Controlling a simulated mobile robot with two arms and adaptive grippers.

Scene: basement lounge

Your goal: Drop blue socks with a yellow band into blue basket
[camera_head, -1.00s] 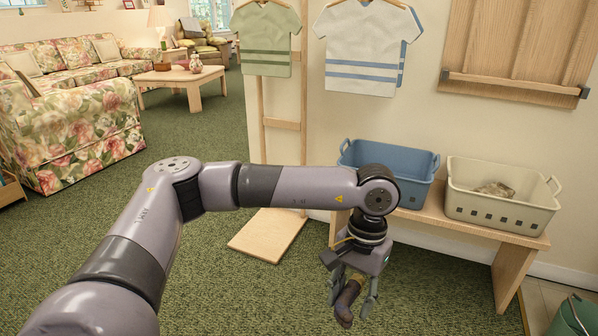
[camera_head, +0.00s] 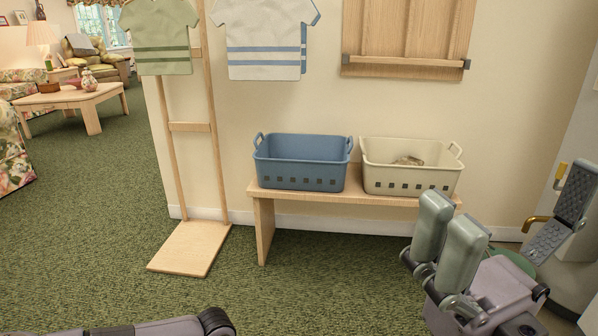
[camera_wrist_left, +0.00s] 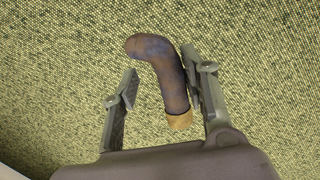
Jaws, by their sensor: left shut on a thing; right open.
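A dark bluish-brown sock with a yellow band (camera_wrist_left: 166,72) shows in the left wrist view, above green carpet. My left gripper (camera_wrist_left: 164,84) is shut on it. The sock lies along the right finger, with its yellow end towards the palm. The left gripper is outside the head view. The blue basket (camera_head: 302,178) stands on the left half of a wooden bench, and no sock shows in its visible inside. My right gripper (camera_head: 508,215) is open and empty at the right of the head view, to the right of the bench.
A cream basket (camera_head: 410,182) with a greyish cloth stands close beside the blue one on the bench (camera_head: 264,222). A wooden stand (camera_head: 190,250) and hanging shirts are to the left. A green bucket (camera_head: 516,260) is partly hidden behind my right gripper. Carpet before the bench is clear.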

